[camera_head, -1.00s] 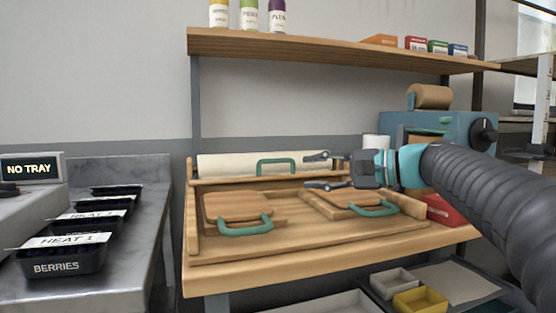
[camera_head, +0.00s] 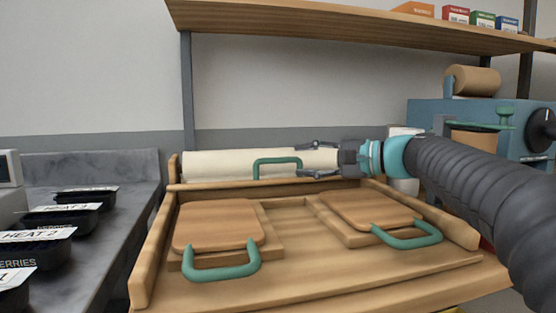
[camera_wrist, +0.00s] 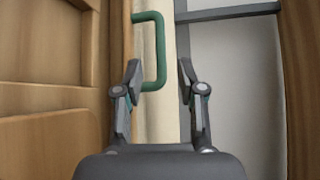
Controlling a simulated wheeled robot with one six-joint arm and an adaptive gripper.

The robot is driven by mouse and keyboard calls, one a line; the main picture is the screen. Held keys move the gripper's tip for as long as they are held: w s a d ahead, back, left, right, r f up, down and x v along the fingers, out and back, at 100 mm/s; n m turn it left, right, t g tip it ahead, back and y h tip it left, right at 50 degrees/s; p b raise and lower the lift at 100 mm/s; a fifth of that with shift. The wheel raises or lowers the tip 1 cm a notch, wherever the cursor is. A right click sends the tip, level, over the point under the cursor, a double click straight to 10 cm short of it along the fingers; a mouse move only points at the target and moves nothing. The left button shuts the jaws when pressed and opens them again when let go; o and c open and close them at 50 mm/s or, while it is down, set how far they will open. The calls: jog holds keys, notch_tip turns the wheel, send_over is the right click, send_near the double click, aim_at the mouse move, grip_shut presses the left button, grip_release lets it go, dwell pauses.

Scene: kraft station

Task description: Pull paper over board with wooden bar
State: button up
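The white paper roll (camera_head: 222,164) lies along the back of the wooden station. The wooden bar (camera_head: 215,186) runs along its front, with a green handle (camera_head: 277,161) standing up. My gripper (camera_head: 310,160) is open, just right of this handle, fingers pointing left. In the wrist view the green handle (camera_wrist: 160,48) lies between the lines of the open fingers (camera_wrist: 160,65); its near end is level with them. Contact cannot be told. The board (camera_head: 290,222) lies in front, bearing two wooden pieces with green handles, left (camera_head: 218,226) and right (camera_head: 370,211).
A wooden shelf (camera_head: 350,24) with small boxes hangs above. A blue machine (camera_head: 430,115) with a brown roll (camera_head: 477,81) stands at the right. Black berry trays (camera_head: 60,218) sit on the grey counter at the left. The space above the board is clear.

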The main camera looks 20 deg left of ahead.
aim_at(281, 161)
jog(key=x, duration=0.7)
jog(key=shift+a+f+p, duration=0.1)
jog(key=shift+a+p, duration=0.15)
jog(key=shift+p, duration=0.1)
grip_shut()
